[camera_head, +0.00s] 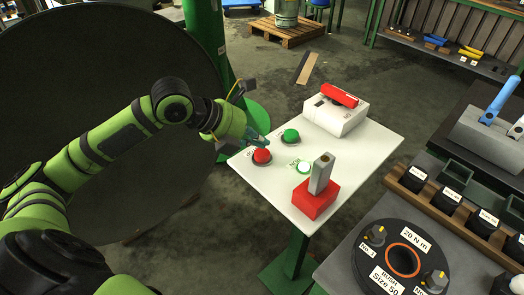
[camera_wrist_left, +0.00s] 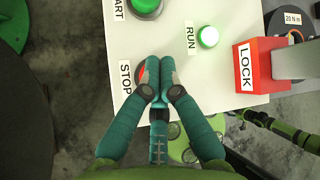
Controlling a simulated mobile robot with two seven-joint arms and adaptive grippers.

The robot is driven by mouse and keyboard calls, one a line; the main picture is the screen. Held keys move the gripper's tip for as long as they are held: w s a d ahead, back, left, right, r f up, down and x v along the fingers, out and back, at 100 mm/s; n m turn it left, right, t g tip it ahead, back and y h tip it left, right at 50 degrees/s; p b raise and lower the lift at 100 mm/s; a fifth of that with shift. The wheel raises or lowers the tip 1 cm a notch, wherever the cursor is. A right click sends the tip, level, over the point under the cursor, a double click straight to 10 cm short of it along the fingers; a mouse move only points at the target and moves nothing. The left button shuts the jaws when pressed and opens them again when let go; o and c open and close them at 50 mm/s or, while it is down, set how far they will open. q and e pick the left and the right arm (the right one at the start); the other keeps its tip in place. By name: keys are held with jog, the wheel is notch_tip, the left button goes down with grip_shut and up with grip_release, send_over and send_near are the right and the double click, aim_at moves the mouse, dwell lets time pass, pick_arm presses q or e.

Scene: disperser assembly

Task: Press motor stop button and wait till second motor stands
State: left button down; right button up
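The red STOP button (camera_head: 262,156) sits at the left edge of the white panel table (camera_head: 262,188). In the left wrist view the red button (camera_wrist_left: 140,72) shows only partly, behind my fingers. My left gripper (camera_head: 256,141) is at the STOP button, with its fingertips over it; I cannot tell whether they touch it. Its fingers are together and empty in the left wrist view (camera_wrist_left: 159,68). The green START button (camera_head: 290,136) is beside it. The RUN lamp (camera_wrist_left: 208,37) looks bright green with a pale centre. My right gripper is not in view. No motor is identifiable.
A red LOCK block (camera_head: 312,201) with a grey upright bar stands at the panel's front right. A white box (camera_head: 338,116) with a red handle is at the back. A large dark disc fills the left. A black torque fixture (camera_head: 360,262) is at lower right.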

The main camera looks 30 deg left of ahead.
aim_at(258, 152)
pick_arm(q)
jog(key=shift+f, duration=0.1)
jog(key=shift+f, duration=0.35)
jog(key=shift+f+b, duration=0.6)
jog(key=shift+f, duration=0.3)
dwell(1.0)
jog(key=shift+r+p, duration=1.25)
jog(key=shift+r, duration=0.05)
notch_tip(258, 152, up, 5)
jog(key=p, duration=0.5)
jog(key=shift+r, duration=0.1)
